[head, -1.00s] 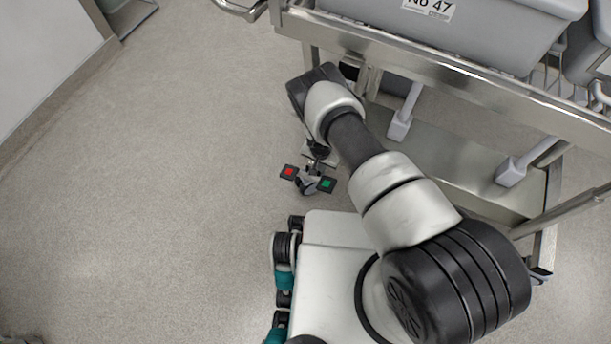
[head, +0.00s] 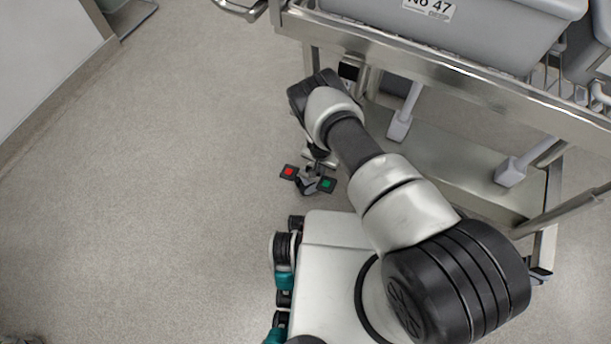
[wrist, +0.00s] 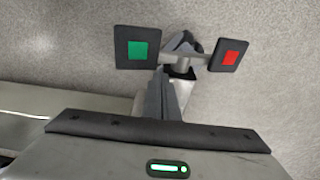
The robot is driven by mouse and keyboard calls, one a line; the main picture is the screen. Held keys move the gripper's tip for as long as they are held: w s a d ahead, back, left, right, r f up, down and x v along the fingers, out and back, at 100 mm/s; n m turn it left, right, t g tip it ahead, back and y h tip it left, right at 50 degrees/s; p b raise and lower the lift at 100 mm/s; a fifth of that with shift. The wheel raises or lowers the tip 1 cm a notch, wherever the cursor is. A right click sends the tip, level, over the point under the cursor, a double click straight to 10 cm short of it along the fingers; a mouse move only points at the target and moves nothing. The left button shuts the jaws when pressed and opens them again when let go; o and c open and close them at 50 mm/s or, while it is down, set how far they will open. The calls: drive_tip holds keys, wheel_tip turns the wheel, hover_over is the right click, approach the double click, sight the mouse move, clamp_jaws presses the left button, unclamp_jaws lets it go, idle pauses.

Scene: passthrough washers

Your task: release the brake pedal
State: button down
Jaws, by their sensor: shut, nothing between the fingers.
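The brake pedal has a red-marked pad (head: 289,172) and a green-marked pad (head: 327,185), low by the floor at the cart's near left corner. In the wrist view the green pad (wrist: 138,48) is at left and the red pad (wrist: 229,56) at right, joined by a grey metal bar. My gripper (wrist: 158,75) is shut and empty, its fingers pointing toward the space between the pads, nearer the green one. I cannot tell whether they touch the pedal. In the head view my wrist hides most of the gripper. Which pad is pressed is unclear.
A metal cart (head: 455,70) carries grey bins (head: 450,30) on top and has a lower shelf (head: 440,160) at right. A pale cabinet or wall (head: 45,60) stands at the far left. The floor (head: 180,170) between is clear.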

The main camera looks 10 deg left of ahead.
wheel_tip(320, 180, up, 7)
drive_tip(key=p, duration=0.4)
idle(0.4)
idle(0.5)
